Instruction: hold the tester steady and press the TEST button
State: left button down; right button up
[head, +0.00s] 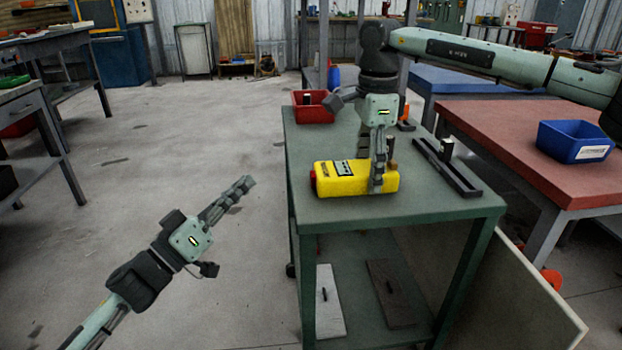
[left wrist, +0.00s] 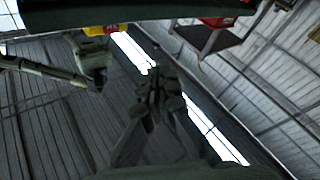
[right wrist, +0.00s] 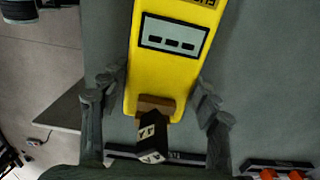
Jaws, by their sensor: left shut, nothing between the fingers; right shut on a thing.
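The yellow tester (head: 345,178) lies on the green table, with a red part at its left end in the head view. Its display and dark marks show close up in the right wrist view (right wrist: 172,70). My right gripper (head: 377,185) comes down from above and is shut on the tester, with one finger along each side (right wrist: 155,98). My left gripper (head: 246,184) is shut and empty, in the air left of the table and apart from the tester. Its closed fingers also show in the left wrist view (left wrist: 158,85). I cannot make out the TEST button's label.
On the green table (head: 450,205) stand a red bin (head: 313,108) at the back left and a dark rail fixture (head: 447,168) at the right. A red-topped table (head: 510,125) with a blue bin (head: 575,141) is to the right. The floor left of the table is clear.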

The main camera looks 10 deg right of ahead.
aim_at(300, 192)
pick_arm(q)
jog(key=d, duration=0.8)
jog(key=shift+d, duration=0.4)
dwell(1.1)
jog(key=shift+d, duration=0.4)
jog(key=shift+d, duration=0.6)
dwell(0.8)
jog(key=shift+a, duration=0.95)
